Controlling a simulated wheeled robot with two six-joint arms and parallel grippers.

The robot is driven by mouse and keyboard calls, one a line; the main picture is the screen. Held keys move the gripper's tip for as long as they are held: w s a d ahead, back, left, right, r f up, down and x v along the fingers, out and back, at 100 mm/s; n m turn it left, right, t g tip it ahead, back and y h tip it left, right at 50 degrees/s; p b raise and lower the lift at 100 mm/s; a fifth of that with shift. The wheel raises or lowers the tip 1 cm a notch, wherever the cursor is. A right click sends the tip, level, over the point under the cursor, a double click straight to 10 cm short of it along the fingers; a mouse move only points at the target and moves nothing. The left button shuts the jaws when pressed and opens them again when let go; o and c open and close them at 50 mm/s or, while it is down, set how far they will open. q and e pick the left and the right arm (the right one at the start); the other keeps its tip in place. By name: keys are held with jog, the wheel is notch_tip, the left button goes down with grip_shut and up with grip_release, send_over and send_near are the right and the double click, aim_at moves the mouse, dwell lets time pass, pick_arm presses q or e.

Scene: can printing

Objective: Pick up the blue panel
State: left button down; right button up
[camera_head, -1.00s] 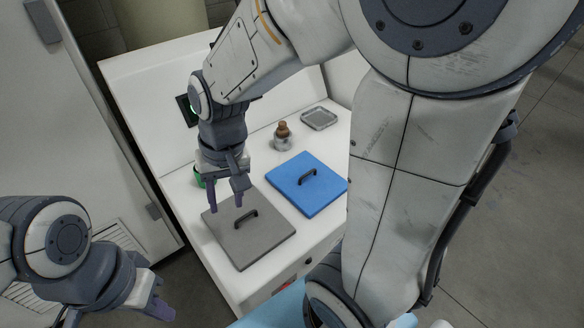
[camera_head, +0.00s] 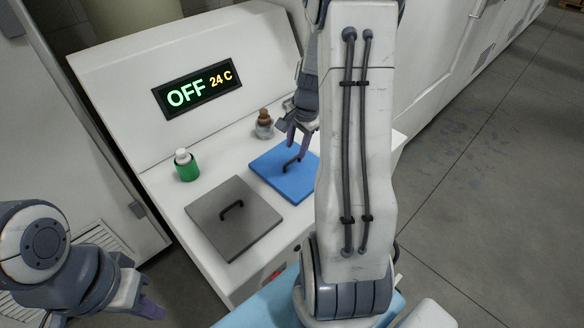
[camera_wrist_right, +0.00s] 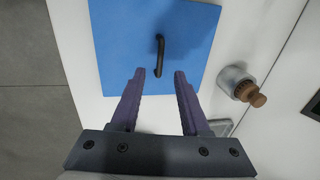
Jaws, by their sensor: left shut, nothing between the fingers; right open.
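The blue panel (camera_head: 272,180) lies flat on the white counter, with a dark handle (camera_head: 291,165) on top. It also fills the upper middle of the right wrist view (camera_wrist_right: 118,40), with its handle (camera_wrist_right: 160,56) upright there. My right gripper (camera_head: 293,142) is open above the panel's far part. In the right wrist view its two fingertips (camera_wrist_right: 159,73) are apart, pointing at the handle, which lies between and just ahead of them with nothing gripped. My left gripper (camera_head: 150,308) is shut and empty at the lower left, away from the counter. My right arm hides the panel's right side.
A grey panel (camera_head: 222,228) with a handle lies left of the blue one. A green bottle (camera_head: 187,168) and a brown-topped jar (camera_head: 264,124) stand behind them; the jar also shows in the right wrist view (camera_wrist_right: 236,80). A display (camera_head: 197,88) reads OFF 24 C.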

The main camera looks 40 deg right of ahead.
aim_at(295, 158)
jog(key=shift+w+d+f+p, duration=0.1)
jog(key=shift+w+f+p, duration=0.05)
jog(key=shift+f, duration=0.75)
jog(key=shift+w+d+f+p, duration=0.1)
jog(key=shift+w+f+p, duration=0.1)
jog(key=shift+f, duration=0.65)
jog(key=shift+w+d+f+p, duration=0.1)
jog(key=shift+w+f, duration=0.05)
jog(key=shift+f, duration=0.75)
grip_shut()
